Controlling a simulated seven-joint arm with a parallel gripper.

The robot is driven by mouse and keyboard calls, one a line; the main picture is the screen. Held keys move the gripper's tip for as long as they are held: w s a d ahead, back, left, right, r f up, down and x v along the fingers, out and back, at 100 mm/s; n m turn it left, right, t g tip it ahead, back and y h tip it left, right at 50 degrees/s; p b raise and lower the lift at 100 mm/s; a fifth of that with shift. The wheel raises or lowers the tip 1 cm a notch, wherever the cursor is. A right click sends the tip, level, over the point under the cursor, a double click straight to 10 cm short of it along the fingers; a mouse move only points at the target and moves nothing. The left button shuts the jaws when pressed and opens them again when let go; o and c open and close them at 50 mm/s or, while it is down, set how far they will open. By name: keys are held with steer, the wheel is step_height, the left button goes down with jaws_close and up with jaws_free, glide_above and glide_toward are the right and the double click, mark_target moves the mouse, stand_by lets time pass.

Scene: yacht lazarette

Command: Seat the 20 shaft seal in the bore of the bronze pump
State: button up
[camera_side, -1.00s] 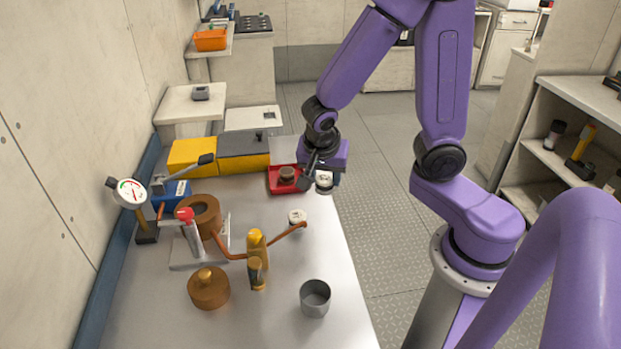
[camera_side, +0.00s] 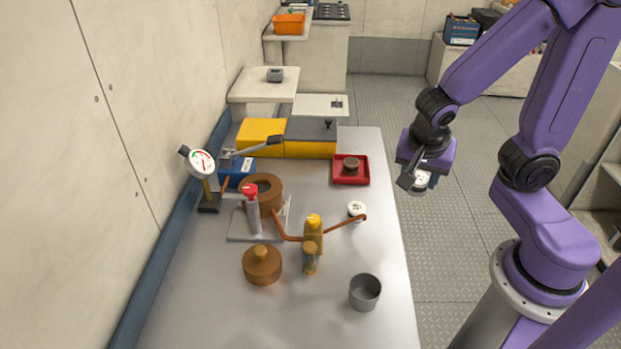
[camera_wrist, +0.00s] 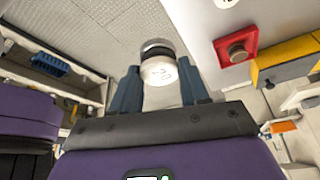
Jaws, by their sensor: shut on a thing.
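My gripper (camera_side: 416,182) is shut on a white-faced round piece with a dark band, the shaft seal (camera_side: 422,181). It hangs in the air to the right of the bench edge. In the wrist view the seal (camera_wrist: 159,70) sits between the two fingers of my gripper (camera_wrist: 160,88), and its face appears to read 20. The bronze pump (camera_side: 265,188) stands at the left of the bench on a grey plate, its round bore open upward. The inside of the bore is hard to see. A second white disc (camera_side: 356,208) lies on the bench, its marking unreadable.
A red tray (camera_side: 364,179) holds a brown round piece. A red-topped cylinder (camera_side: 253,212), a dial gauge (camera_side: 202,164) and a lever tool crowd the pump. A yellow-topped bottle (camera_side: 313,235), a copper pipe, a knobbed bronze cover (camera_side: 262,265) and a grey cup (camera_side: 365,291) stand nearer.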

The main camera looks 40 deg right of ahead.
steer(key=w+a+r+n+t+y, duration=0.1)
steer(key=w+a+r+n, duration=0.15)
steer(key=w+a, duration=0.5)
steer(key=w+a+r+n, duration=0.1)
steer(key=w+a+r, duration=0.2)
steer(key=w+a, duration=0.45)
steer(key=w+a+f, duration=0.1)
steer(key=w+f, duration=0.2)
steer(key=w, duration=0.1)
steer(key=w+a+f, duration=0.1)
steer(key=w+f, duration=0.2)
steer(key=w, duration=0.1)
steer(key=w+a+f, duration=0.2)
steer(key=w+f, duration=0.1)
steer(key=w, duration=0.1)
steer(key=shift+w, duration=0.4)
steer(key=shift+w+f, duration=0.2)
steer(key=shift+f, duration=1.55)
steer(key=shift+f, duration=0.15)
steer(key=o, duration=1.1)
steer(key=shift+c, duration=0.2)
